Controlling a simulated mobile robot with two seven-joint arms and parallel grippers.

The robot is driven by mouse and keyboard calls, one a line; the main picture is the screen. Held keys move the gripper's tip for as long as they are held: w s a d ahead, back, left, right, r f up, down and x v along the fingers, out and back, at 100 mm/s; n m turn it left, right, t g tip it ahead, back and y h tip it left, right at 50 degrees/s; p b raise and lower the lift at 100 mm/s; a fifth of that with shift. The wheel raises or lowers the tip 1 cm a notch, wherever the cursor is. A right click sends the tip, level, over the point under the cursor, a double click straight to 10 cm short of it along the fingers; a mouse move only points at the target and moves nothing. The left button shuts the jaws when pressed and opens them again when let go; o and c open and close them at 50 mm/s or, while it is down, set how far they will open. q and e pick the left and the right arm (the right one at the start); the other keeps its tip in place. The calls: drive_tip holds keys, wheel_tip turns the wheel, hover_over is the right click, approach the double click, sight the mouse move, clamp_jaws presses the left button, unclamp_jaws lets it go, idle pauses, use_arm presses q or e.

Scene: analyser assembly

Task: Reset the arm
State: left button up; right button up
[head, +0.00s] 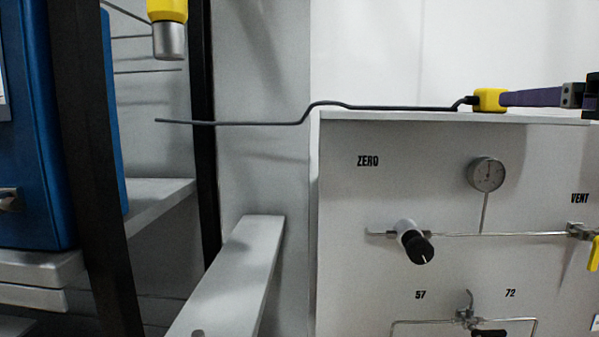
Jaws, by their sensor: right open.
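The part of my right gripper (586,95) that shows is a dark shape cut off by the right edge, level with the top of the white panel. It is open, and its fingers are not clearly visible. Just left of it, a grey-purple tube (540,97) with a yellow fitting (490,99) lies along the panel's top edge. Whether the gripper touches the tube's grey end piece cannot be told. A thin dark line (385,107) runs left from the fitting, past the panel's edge. My left gripper is not in view.
The white panel (400,190) carries a round gauge (486,174), a black knob (418,248) and steel tubing. A blue cabinet (35,130) and black posts (92,150) stand at left. A yellow-capped metal cylinder (169,40) hangs at upper left. A pale beam (235,275) lies low.

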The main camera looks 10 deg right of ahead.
drive_tip(key=s+a+f+n+g+y+p, duration=0.1)
drive_tip(key=s+a+f+g+p, duration=0.3)
drive_tip(key=f, duration=0.3)
drive_tip(key=s+a+f+n+g+y+p, duration=0.25)
drive_tip(key=s+a+f, duration=0.25)
drive_tip(key=f, duration=0.3)
drive_tip(key=s+a+f+g+p, duration=0.1)
drive_tip(key=s+a+f+g, duration=0.2)
drive_tip(key=s, duration=0.4)
drive_tip(key=s+a+f+n+g+p, duration=0.1)
drive_tip(key=s+a+f+g, duration=0.2)
drive_tip(key=s, duration=0.5)
drive_tip(key=shift+s+a+g+y, duration=0.2)
drive_tip(key=shift+a+g+y, duration=0.15)
drive_tip(key=shift+a+g, duration=0.4)
